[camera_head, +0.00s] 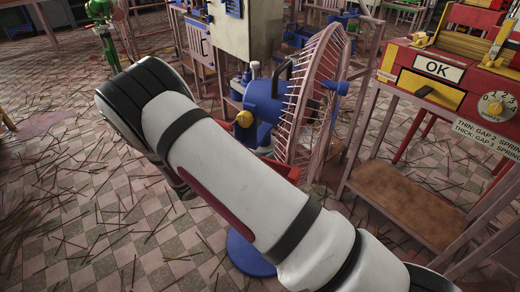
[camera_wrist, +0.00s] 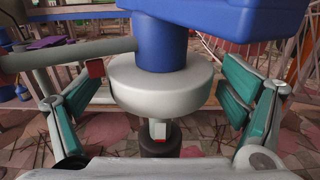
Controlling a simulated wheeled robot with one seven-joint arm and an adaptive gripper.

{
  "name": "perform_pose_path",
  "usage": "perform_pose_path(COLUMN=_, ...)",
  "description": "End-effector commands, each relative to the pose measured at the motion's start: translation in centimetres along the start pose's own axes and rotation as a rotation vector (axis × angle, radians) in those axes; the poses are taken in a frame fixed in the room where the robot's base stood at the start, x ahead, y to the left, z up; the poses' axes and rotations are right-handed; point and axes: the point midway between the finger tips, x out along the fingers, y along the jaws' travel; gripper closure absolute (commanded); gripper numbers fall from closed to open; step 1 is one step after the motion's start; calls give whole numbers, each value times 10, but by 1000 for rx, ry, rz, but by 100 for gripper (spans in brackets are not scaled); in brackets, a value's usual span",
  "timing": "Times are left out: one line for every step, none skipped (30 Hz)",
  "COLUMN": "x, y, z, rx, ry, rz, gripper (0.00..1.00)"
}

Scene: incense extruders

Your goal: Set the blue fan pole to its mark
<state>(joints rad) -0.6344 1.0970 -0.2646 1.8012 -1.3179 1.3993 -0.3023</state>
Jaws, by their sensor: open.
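The blue fan stands in the middle of the head view, with a blue motor housing (camera_head: 262,103), a yellow knob and a pinkish wire cage (camera_head: 322,85). Its round blue base (camera_head: 245,255) shows below my arm; most of the pole is hidden there. In the wrist view the blue pole (camera_wrist: 160,45) enters a pale round collar (camera_wrist: 160,85), with a darker section below. My gripper (camera_wrist: 160,100) is open, with teal-padded fingers on either side of the collar and visible gaps at both sides. The gripper is hidden in the head view. I cannot make out a mark on the pole.
A red cabinet with an OK sign (camera_head: 438,69) and a numbered dial (camera_head: 494,104) stands at right, above a brown shelf (camera_head: 410,200). A pale cabinet (camera_head: 245,30) stands behind the fan. Thin sticks litter the tiled floor (camera_head: 80,200); the left side is mostly open.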

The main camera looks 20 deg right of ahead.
Motion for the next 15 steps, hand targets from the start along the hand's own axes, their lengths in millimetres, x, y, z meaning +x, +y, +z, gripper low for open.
perform_pose_path(x=2, y=0, z=0, rx=0, ry=0, rz=-1, gripper=9)
perform_pose_path(x=2, y=0, z=0, rx=0, ry=0, rz=-1, gripper=9)
perform_pose_path(x=2, y=0, z=0, rx=0, ry=0, rz=-1, gripper=9)
perform_pose_path(x=2, y=0, z=0, rx=0, ry=0, rz=-1, gripper=9)
perform_pose_path(x=2, y=0, z=0, rx=0, ry=0, rz=-1, gripper=9)
perform_pose_path(x=2, y=0, z=0, rx=0, ry=0, rz=-1, gripper=9)
perform_pose_path(x=2, y=0, z=0, rx=0, ry=0, rz=-1, gripper=9)
perform_pose_path(x=2, y=0, z=0, rx=0, ry=0, rz=-1, gripper=9)
perform_pose_path(x=2, y=0, z=0, rx=0, ry=0, rz=-1, gripper=11)
perform_pose_path(x=2, y=0, z=0, rx=0, ry=0, rz=-1, gripper=18)
perform_pose_path(x=2, y=0, z=0, rx=0, ry=0, rz=-1, gripper=25)
perform_pose_path(x=2, y=0, z=0, rx=0, ry=0, rz=-1, gripper=34)
perform_pose_path(x=2, y=0, z=0, rx=0, ry=0, rz=-1, gripper=40)
perform_pose_path(x=2, y=0, z=0, rx=0, ry=0, rz=0, gripper=47)
perform_pose_path(x=2, y=0, z=0, rx=0, ry=0, rz=0, gripper=56)
